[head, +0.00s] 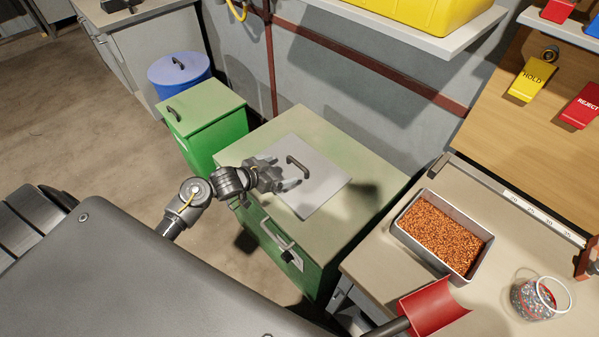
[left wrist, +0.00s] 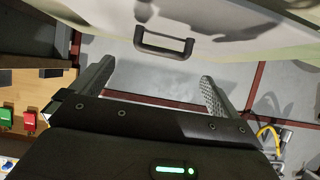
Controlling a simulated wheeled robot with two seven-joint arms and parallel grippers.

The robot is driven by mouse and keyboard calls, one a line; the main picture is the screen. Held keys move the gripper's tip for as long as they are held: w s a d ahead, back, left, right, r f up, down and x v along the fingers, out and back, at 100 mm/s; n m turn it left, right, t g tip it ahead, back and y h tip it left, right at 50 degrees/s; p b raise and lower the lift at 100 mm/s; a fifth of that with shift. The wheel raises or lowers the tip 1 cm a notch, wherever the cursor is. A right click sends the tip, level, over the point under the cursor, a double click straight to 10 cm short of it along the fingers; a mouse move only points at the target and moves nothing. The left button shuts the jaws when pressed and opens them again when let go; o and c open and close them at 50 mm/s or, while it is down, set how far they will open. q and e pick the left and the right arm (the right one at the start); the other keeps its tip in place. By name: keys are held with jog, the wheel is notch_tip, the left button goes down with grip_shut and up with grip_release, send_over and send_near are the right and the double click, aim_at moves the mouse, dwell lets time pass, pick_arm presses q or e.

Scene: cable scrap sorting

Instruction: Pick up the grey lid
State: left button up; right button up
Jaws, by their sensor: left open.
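The grey lid (head: 322,187) is a flat square plate with a dark bar handle (head: 298,166), lying on top of the green cabinet (head: 372,170). My left gripper (head: 285,174) is open above the lid's left part, close to the handle. In the left wrist view the handle (left wrist: 165,44) stands ahead of and between the two spread fingers (left wrist: 158,72), with nothing between the jaws. From these views I cannot tell the exact gap between fingers and handle. My right gripper is not in view.
A green bin (head: 213,105) and a blue lidded drum (head: 180,72) stand behind left. The bench at right holds a tray of copper granules (head: 478,258), a red scoop (head: 436,306) and a jar (head: 535,299). A shelf with a yellow box (head: 425,12) hangs on the wall behind.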

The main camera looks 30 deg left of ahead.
aim_at(297, 165)
pick_arm(q)
jog(key=shift+a+b+x, duration=0.15)
jog(key=shift+b+x, duration=0.15)
jog(key=shift+x, duration=2.3)
jog(key=shift+a+b+x, duration=0.15)
jog(key=shift+b+x, duration=0.1)
jog(key=shift+x, duration=2.4)
jog(key=shift+f, duration=0.15)
jog(key=c, duration=0.9)
